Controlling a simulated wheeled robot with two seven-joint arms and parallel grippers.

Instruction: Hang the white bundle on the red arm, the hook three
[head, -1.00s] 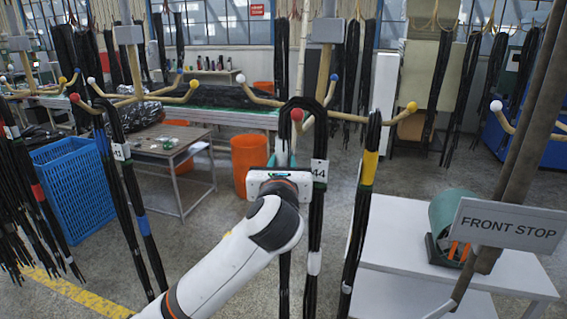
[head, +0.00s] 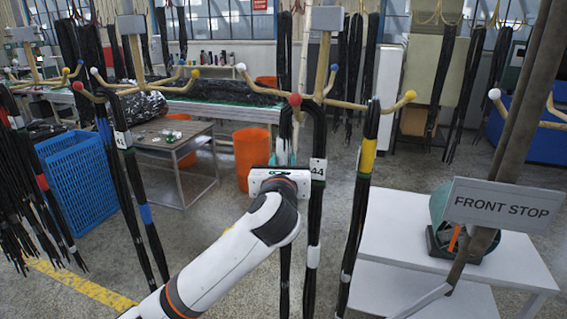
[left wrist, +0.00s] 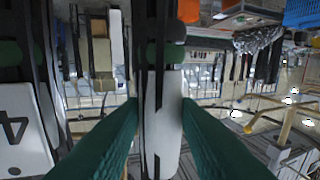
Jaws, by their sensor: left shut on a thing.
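The black hose bundle with a white band (head: 313,257) and a "44" tag (head: 318,169) hangs as a folded loop at the middle rack. My left gripper (head: 284,156) is shut on it below its top. In the left wrist view, my green fingers (left wrist: 160,108) close around the bundle's white section (left wrist: 165,125); part of the tag (left wrist: 20,130) shows at left. The red-tipped arm (head: 295,99) points toward me. The loop's top is level with it, just behind the red tip, apparently over the arm; contact is unclear. My right gripper is out of view.
A yellow-banded bundle (head: 369,150) hangs close right on the yellow-tipped arm (head: 409,95). A "41" bundle (head: 120,140) hangs at left. A white table (head: 440,235) and a FRONT STOP sign (head: 507,203) stand at right. An orange bin (head: 252,157) is behind.

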